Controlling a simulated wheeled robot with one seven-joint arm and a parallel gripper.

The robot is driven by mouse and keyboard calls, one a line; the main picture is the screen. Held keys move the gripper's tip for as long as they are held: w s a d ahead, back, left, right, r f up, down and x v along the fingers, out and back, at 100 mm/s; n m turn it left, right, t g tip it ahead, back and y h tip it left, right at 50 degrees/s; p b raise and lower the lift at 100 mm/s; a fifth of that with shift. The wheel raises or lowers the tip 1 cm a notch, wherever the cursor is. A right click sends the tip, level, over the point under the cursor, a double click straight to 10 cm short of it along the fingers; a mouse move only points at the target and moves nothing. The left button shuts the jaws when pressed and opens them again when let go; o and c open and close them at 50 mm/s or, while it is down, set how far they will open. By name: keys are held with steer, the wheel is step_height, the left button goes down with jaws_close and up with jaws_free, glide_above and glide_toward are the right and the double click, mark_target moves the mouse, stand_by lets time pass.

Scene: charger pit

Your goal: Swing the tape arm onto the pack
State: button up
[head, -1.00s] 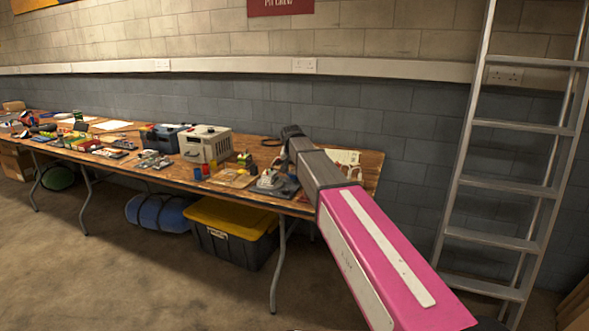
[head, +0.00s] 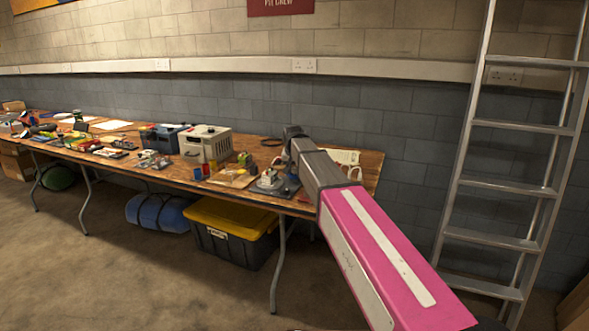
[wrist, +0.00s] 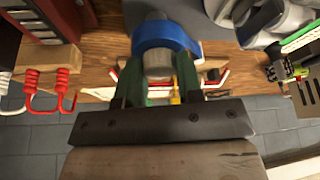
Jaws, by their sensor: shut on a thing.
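My gripper (wrist: 159,82) shows in the wrist view with two green fingers, close in on a grey part with a blue ring (wrist: 166,38) around it. This looks like the tape arm with its roll, over the wooden bench; its far end is cut off by the frame top. A small yellow piece (wrist: 175,93) shows between the fingers. In the head view my gripper is at the bench's right end, its fingers hidden behind my own pink and grey arm. I cannot pick out the pack for certain in either view.
The bench (head: 232,196) is crowded to the left, with a beige box (head: 205,144). In the wrist view, red and white hooks (wrist: 42,92) lie left and grey equipment (wrist: 275,20) right. A ladder (head: 508,180) leans right; a yellow-lidded bin (head: 232,217) stands below.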

steer(key=n+y, duration=0.1)
steer(key=n, duration=0.2)
steer(key=n+y, duration=0.1)
steer(key=n, duration=0.2)
steer(key=shift+d+g, duration=0.15)
steer(key=shift+g, duration=0.15)
steer(key=n+y, duration=0.1)
steer(key=n, duration=0.1)
steer(key=n+g, duration=0.1)
steer(key=n, duration=0.1)
steer(key=shift+w+d+n+y, duration=0.1)
steer(key=shift+n+y, duration=0.2)
steer(key=shift+y, duration=0.1)
steer(key=o, duration=0.9)
steer(key=shift+r, duration=0.15)
steer(key=v, duration=1)
steer(key=shift+r, duration=0.25)
